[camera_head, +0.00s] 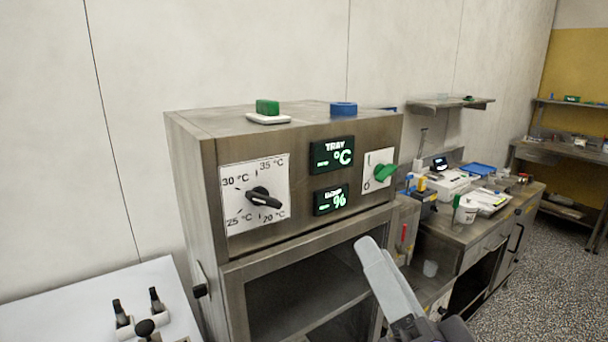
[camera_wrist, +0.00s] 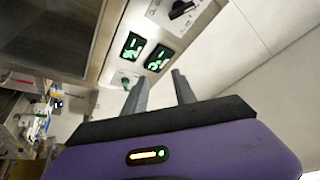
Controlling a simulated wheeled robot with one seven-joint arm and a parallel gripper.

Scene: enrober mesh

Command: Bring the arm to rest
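My gripper shows at the bottom of the head view (camera_head: 368,245), raised in front of the right part of the steel cabinet (camera_head: 190,150). In the wrist view my gripper (camera_wrist: 160,88) has its two grey fingers apart with nothing between them. The fingers point toward the cabinet's front panel, with a gap I cannot measure. The panel carries a black temperature dial (camera_head: 264,198), two lit green displays (camera_head: 332,154) and a green rotary switch (camera_head: 384,173). The displays and the dial also show in the wrist view, tilted.
A white table (camera_head: 80,300) with black-handled items stands at left. A cluttered steel workbench (camera_head: 470,235) stands at right. Speckled floor (camera_head: 550,270) is clear beyond it.

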